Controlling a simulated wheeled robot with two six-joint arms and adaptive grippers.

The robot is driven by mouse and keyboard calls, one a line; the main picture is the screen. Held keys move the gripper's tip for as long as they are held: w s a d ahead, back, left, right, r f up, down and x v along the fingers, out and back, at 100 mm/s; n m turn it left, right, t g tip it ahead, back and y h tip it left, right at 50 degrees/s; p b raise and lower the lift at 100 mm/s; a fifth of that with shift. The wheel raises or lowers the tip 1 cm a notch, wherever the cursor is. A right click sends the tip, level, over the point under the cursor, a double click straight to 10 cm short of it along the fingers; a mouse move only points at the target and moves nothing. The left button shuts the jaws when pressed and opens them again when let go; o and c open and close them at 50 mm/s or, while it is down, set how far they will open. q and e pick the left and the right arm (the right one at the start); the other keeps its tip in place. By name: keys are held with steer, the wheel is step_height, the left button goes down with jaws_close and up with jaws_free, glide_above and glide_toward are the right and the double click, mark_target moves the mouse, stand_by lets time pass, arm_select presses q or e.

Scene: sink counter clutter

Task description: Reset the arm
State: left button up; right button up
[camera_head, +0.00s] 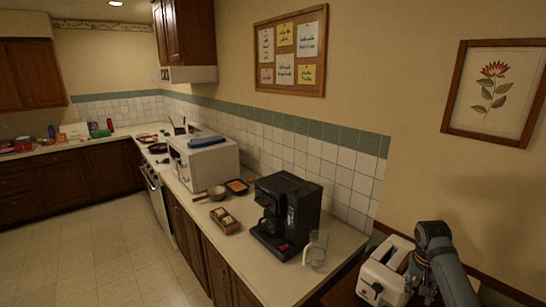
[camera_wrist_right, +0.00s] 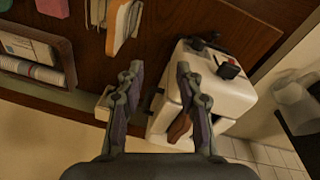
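My right arm comes in at the lower right of the head view, and its gripper (camera_head: 424,291) hangs beside a white toaster (camera_head: 383,274), partly cut off by the bottom edge. In the right wrist view the two fingers of that gripper (camera_wrist_right: 160,68) stand apart with nothing held between them. The toaster (camera_wrist_right: 232,92) shows there just right of the fingers, with dark knobs on its end. A brown piece (camera_wrist_right: 180,127) shows at the toaster, partly behind the right finger; I cannot tell whether it is bread. My left gripper is not in view.
A black coffee maker (camera_head: 287,215) and a clear glass jug (camera_head: 316,247) stand on the counter left of the toaster. Beyond are a wooden box (camera_head: 225,221), a pan (camera_head: 217,192) and a white microwave (camera_head: 203,161). A framed tray (camera_wrist_right: 38,57) and upright books (camera_wrist_right: 123,22) lie near the fingers.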

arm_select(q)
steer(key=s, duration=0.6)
arm_select(e)
steer(key=s+a+f+n+t, duration=0.1)
steer(key=s+a+f+n, duration=0.2)
steer(key=s+a+f, duration=0.3)
steer(key=s+a+f+n+t, duration=0.1)
steer(key=s+a+f+n, duration=0.25)
steer(key=s+a, duration=0.4)
steer(key=s+a+r+n+t, duration=0.2)
steer(key=s+a, duration=0.3)
steer(key=s, duration=0.7)
steer(key=s+d+f+g+b, duration=0.15)
steer(key=f+b, duration=0.25)
steer(key=f, duration=1.4)
steer(key=s+d+f+g+b, duration=0.15)
steer(key=f+b, duration=0.25)
steer(key=f, duration=1.5)
arm_select(q)
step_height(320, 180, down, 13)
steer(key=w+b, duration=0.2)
steer(key=b, duration=0.3)
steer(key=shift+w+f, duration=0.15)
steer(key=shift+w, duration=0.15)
arm_select(e)
steer(key=s+f+m, duration=0.1)
steer(key=s+f, duration=1.6)
steer(key=f, duration=0.1)
steer(key=shift+s+d+y, duration=0.2)
steer(key=shift+y, duration=0.2)
